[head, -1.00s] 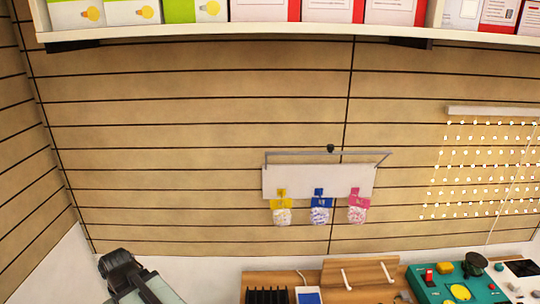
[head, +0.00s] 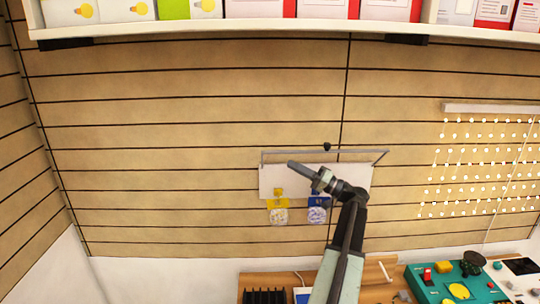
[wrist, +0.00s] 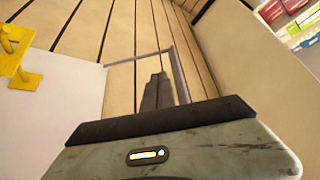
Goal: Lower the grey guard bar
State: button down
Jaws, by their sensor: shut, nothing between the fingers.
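The grey guard bar (head: 362,152) is a thin frame along the top of a white panel (head: 268,182) on the slatted wall. It stands raised, out from the panel, above the hooks. In the wrist view the bar (wrist: 179,76) runs just behind and right of my fingers. My gripper (head: 292,164) is shut and empty, pointing left in front of the panel, close below the bar in the picture. Its fingers also show in the wrist view (wrist: 158,80). I cannot tell whether they touch the bar.
A yellow-tagged bag (head: 278,212) and a blue-tagged bag (head: 318,212) hang below the panel. My arm hides the pink one's place. A shelf of boxes (head: 230,30) runs above. A lit string panel (head: 480,165) hangs right, above a teal control box (head: 455,285).

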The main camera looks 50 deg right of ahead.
aim_at(269, 153)
jog(key=p+x, duration=0.3)
jog(key=x, duration=0.7)
jog(key=shift+w+a, duration=0.1)
